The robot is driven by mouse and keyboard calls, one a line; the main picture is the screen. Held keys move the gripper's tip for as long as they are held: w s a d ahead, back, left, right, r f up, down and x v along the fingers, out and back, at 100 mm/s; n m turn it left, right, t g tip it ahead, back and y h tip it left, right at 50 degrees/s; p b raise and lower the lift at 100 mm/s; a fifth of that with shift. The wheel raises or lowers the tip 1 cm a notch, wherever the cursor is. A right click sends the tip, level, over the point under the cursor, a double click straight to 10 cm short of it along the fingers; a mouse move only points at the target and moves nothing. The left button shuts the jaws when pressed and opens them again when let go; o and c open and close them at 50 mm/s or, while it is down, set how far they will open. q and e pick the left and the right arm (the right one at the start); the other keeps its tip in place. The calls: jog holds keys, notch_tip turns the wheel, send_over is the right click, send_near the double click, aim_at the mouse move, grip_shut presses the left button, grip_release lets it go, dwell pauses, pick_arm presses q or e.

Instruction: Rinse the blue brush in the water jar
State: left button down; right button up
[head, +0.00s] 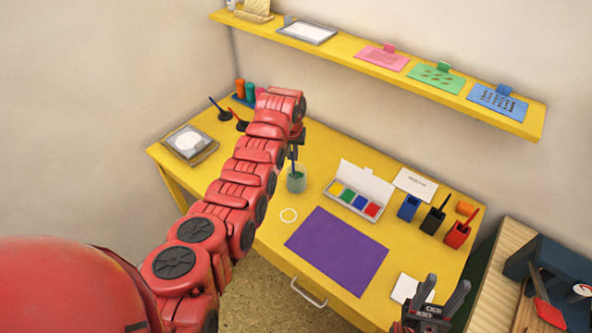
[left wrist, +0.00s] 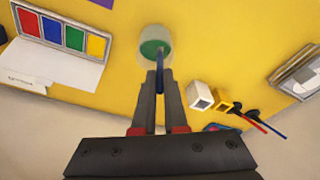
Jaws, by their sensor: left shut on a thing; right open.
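The water jar (head: 297,181) stands on the yellow table, a clear jar with green-tinted water. In the left wrist view the jar (left wrist: 143,40) is just beyond my fingertips. My left gripper (head: 294,150) is above the jar and shut on the blue brush. The brush (left wrist: 160,75) points from the fingers into the jar's mouth; how deep its tip reaches is hard to tell. My left gripper also shows in the left wrist view (left wrist: 159,90). My right gripper (head: 447,288) is open and empty near the table's front right corner.
Blue (head: 408,208), black (head: 432,222) and red (head: 457,235) pots stand further right. A yellow shelf (head: 400,83) hangs behind.

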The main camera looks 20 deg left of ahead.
pick_arm(q)
jog(key=shift+w+r, duration=0.1)
jog(key=shift+r, duration=4.85)
jog(key=shift+r, duration=1.95)
